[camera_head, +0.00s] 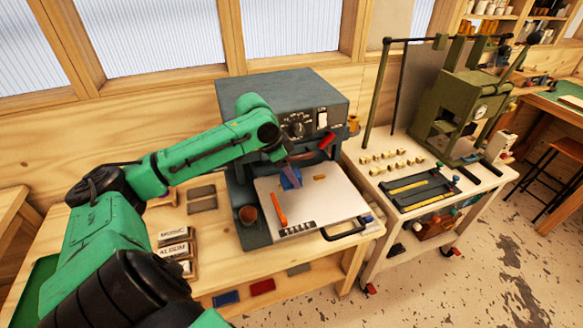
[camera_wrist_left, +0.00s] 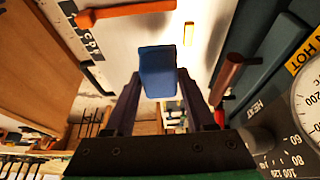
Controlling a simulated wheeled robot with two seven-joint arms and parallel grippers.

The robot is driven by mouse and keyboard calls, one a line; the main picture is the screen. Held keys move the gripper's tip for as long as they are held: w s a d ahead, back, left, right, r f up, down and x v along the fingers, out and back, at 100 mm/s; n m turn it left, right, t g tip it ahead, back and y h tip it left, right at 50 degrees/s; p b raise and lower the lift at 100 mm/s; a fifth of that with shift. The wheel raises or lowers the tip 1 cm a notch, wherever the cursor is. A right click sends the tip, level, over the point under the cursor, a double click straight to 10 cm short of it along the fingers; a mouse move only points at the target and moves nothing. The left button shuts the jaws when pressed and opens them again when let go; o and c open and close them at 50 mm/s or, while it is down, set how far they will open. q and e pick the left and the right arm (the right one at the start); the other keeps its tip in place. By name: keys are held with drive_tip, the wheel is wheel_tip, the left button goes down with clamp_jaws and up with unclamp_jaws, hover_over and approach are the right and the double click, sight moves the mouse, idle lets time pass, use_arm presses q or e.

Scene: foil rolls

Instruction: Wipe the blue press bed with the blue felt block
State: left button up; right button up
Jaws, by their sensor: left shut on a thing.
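My left gripper (camera_head: 289,174) reaches in over the press bed and is shut on the blue felt block (camera_head: 291,182). In the left wrist view the block (camera_wrist_left: 157,70) sits between the two dark fingers of the gripper (camera_wrist_left: 158,92). The press (camera_head: 290,95) is blue-grey, and its bed (camera_head: 335,205) shows as a pale, nearly white flat plate. The block is over the bed's back left part; I cannot tell whether it touches the surface. My right gripper is not in view.
On the bed lie an orange-handled tool (camera_head: 279,208), a small brass piece (camera_head: 320,178) and type letters (camera_head: 297,228). A black handle (camera_head: 347,229) juts from the front. A white cart (camera_head: 440,190) stands to the right.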

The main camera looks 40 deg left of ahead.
use_arm(q)
drive_tip(key=shift+s+a+r, duration=0.1)
drive_tip(key=shift+s+r, duration=0.05)
drive_tip(key=shift+r, duration=1.2)
